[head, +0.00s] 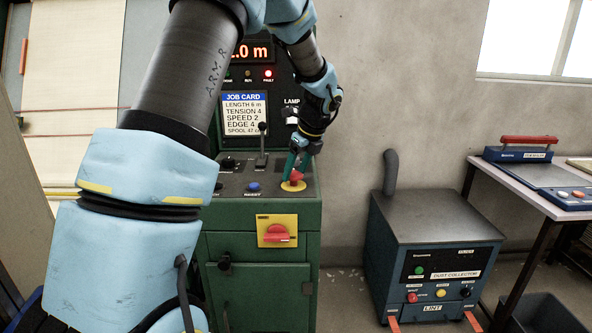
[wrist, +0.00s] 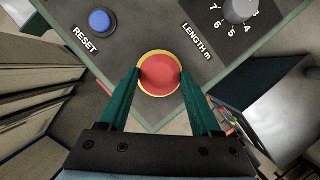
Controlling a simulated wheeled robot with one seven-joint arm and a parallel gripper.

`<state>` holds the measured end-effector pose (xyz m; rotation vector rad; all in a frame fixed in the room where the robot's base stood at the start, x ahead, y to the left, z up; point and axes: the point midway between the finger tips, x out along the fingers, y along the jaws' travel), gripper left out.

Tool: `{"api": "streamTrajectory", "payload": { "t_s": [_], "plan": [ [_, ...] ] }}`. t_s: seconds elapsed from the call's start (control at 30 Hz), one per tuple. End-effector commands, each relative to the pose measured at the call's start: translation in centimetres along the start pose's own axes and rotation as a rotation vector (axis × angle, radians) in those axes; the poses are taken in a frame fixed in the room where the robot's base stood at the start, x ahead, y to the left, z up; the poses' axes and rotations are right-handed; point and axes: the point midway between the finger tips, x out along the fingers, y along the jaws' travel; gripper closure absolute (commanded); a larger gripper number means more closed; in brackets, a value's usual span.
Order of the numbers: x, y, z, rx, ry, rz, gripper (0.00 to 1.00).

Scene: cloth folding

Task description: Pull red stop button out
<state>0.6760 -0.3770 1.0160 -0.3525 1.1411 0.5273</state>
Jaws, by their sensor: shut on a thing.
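The red stop button (head: 295,176) sits on a yellow ring (head: 293,186) at the right front corner of the green machine's top panel. In the wrist view the round red button (wrist: 159,74) lies between the two green fingers of my gripper (wrist: 160,78). The fingers touch its left and right sides, so my gripper is shut on it. In the head view my gripper (head: 297,165) reaches down onto the button from above. Whether the button is pressed in or raised cannot be told clearly.
A blue RESET button (wrist: 99,21) and a grey LENGTH knob (wrist: 240,10) share the panel. A black lever (head: 262,145) stands behind. A red rotary switch (head: 278,234) is on the machine's front. A dust collector (head: 435,240) stands to the right, across a gap.

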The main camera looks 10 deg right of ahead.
Motion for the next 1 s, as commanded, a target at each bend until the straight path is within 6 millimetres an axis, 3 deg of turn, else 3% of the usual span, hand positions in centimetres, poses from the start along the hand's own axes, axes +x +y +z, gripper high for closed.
{"api": "streamTrajectory", "payload": {
  "t_s": [0.73, 0.77, 1.0],
  "plan": [
    [-1.4, -0.1, 0.6, -0.002, -0.002, -0.001, 1.00],
    [-1.4, -0.1, 0.6, -0.002, -0.002, -0.002, 0.32],
    [-1.3, 0.0, 0.6, -0.001, -0.001, 0.000, 0.05]
  ]
}}
